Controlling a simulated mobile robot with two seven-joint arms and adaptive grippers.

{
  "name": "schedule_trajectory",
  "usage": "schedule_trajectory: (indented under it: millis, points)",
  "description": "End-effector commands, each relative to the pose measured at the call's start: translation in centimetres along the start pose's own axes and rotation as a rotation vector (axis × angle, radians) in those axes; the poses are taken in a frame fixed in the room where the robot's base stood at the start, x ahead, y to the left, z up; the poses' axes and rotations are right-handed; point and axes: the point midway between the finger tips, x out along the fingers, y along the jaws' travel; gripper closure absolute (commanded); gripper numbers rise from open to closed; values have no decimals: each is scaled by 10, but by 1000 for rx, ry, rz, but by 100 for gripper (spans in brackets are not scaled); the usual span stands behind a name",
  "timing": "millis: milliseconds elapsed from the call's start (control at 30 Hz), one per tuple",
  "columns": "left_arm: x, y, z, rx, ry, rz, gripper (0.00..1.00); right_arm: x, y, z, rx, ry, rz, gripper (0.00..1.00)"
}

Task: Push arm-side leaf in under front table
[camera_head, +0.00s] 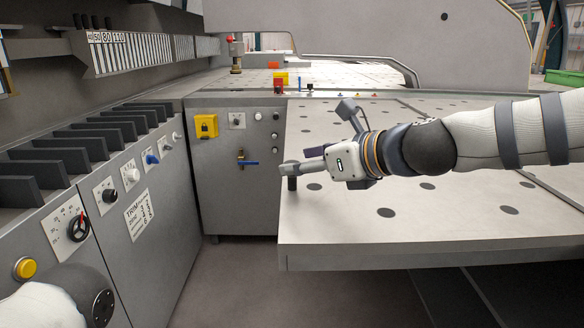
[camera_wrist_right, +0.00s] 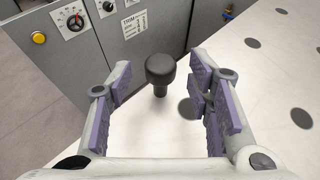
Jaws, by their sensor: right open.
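The leaf (camera_head: 345,232) is a pale grey flat panel with dark round spots, on the right in the head view. A dark knob (camera_head: 292,183) stands upright near its left edge. The leaf (camera_wrist_right: 150,130) and the knob (camera_wrist_right: 160,70) also show in the right wrist view. My right gripper (camera_head: 318,138) is open above the leaf. In the right wrist view its two purple-padded fingers (camera_wrist_right: 160,82) are spread wide, with the knob between and ahead of them, apart from both. My left gripper is out of view. I cannot tell the front table's boundary from the leaf behind my arm.
A grey cabinet (camera_head: 225,190) with a yellow switch (camera_head: 206,126) stands left of the leaf. A sloped control panel (camera_head: 140,190) with knobs and dark dividers runs along the left. Bare floor (camera_head: 290,290) lies in front. A large grey machine body (camera_head: 430,50) rises behind.

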Motion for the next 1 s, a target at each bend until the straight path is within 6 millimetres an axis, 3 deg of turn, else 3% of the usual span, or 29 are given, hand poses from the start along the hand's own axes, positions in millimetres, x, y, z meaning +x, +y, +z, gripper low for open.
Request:
schedule_trajectory:
  millis: [33, 200, 500, 700, 1000]
  points:
    - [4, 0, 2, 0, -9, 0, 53, 12, 0, -4, 2, 4, 1, 53]
    - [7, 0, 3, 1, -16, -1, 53, 32, 0, 0, 0, 1, 0, 53]
    - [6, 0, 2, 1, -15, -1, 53, 35, 0, 2, -2, -2, 0, 53]
    - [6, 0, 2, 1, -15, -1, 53, 35, 0, 2, -2, -2, -1, 99]
    - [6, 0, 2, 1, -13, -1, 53, 34, -7, 2, 0, -2, -3, 100]
